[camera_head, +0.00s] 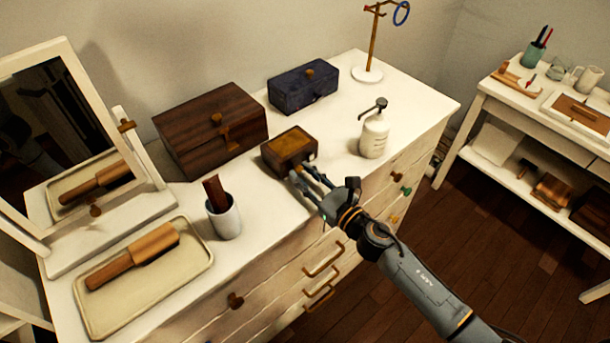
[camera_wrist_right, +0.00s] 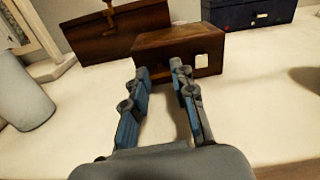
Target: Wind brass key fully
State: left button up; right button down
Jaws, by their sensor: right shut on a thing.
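A small dark wooden box (camera_head: 285,158) with a golden top panel stands near the middle of the white dresser top. It also shows in the right wrist view (camera_wrist_right: 190,45), with a pale square on its front face. My right gripper (camera_head: 303,173) reaches in from the lower right, its fingertips at the front of this box. In the right wrist view, the fingers (camera_wrist_right: 160,72) are a little apart at their tips, against the box front. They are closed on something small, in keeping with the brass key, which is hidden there. My left gripper is not in view.
A larger wooden box (camera_head: 185,135) and a navy box (camera_head: 290,94) stand behind. A pump bottle (camera_head: 375,140) is close on the right. A cup (camera_head: 226,222), a tray (camera_head: 88,318) with a brush (camera_head: 135,258) and a mirror (camera_head: 45,95) are left.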

jog(key=shift+m, duration=1.6)
jog(key=c, duration=1.1)
grip_release()
jog(key=v, duration=1.2)
